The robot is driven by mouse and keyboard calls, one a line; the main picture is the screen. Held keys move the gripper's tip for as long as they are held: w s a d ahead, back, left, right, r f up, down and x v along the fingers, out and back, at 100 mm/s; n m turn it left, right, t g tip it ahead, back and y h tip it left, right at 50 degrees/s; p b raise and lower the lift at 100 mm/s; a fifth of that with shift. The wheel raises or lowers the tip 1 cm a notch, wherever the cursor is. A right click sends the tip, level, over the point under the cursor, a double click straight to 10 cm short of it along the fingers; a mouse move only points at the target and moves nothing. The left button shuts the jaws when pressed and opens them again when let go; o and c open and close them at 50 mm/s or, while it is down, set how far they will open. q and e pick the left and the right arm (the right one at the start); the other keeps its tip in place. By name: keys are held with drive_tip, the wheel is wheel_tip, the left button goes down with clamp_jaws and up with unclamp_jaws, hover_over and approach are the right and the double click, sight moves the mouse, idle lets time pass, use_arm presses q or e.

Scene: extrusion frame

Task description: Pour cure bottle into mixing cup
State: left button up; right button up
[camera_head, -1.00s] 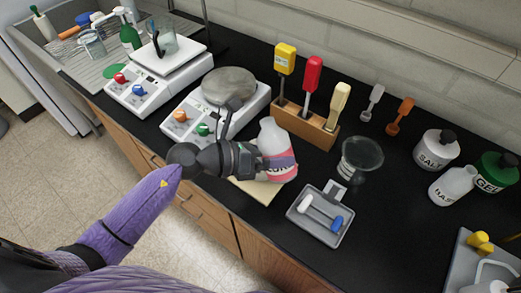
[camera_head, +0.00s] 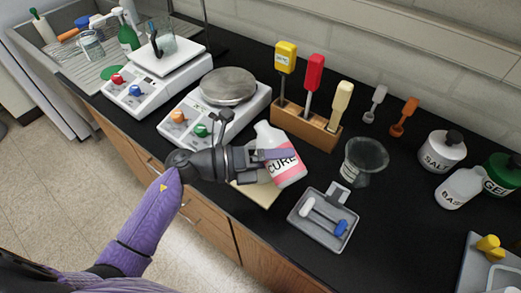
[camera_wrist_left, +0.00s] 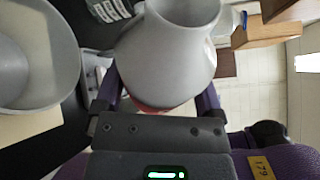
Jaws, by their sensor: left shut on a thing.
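My left gripper (camera_head: 275,156) is shut on the cure bottle (camera_head: 284,172), a white bottle with a pink label reading CURE. The bottle leans, its neck toward the upper left. The wrist view shows the grey-white bottle body (camera_wrist_left: 168,62) between the two fingers. The mixing cup (camera_head: 364,158), a clear wide-mouthed vessel, stands on the black bench to the right of the bottle, apart from it. A pale round vessel at the left of the wrist view is cut off, and I cannot tell which it is. My right gripper is not in view.
A grey tray (camera_head: 318,237) with small stirring pieces lies in front of the cup. A wooden rack (camera_head: 305,127) with coloured-handled tools stands behind the bottle. A hotplate (camera_head: 228,87) is at the left. SALT (camera_head: 440,152) and BASE (camera_head: 459,190) containers stand at the right.

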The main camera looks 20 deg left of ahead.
use_arm(q)
drive_tip(key=shift+f+n, duration=0.15)
drive_tip(key=shift+n, duration=0.25)
drive_tip(key=shift+s+d+f+n+t+h, duration=0.15)
drive_tip(key=shift+n+h, duration=0.15)
drive_tip(key=shift+n, duration=0.15)
drive_tip(key=shift+f+n+t+h, duration=0.15)
drive_tip(key=shift+n+h, duration=0.15)
drive_tip(key=shift+n, duration=0.15)
idle(1.3)
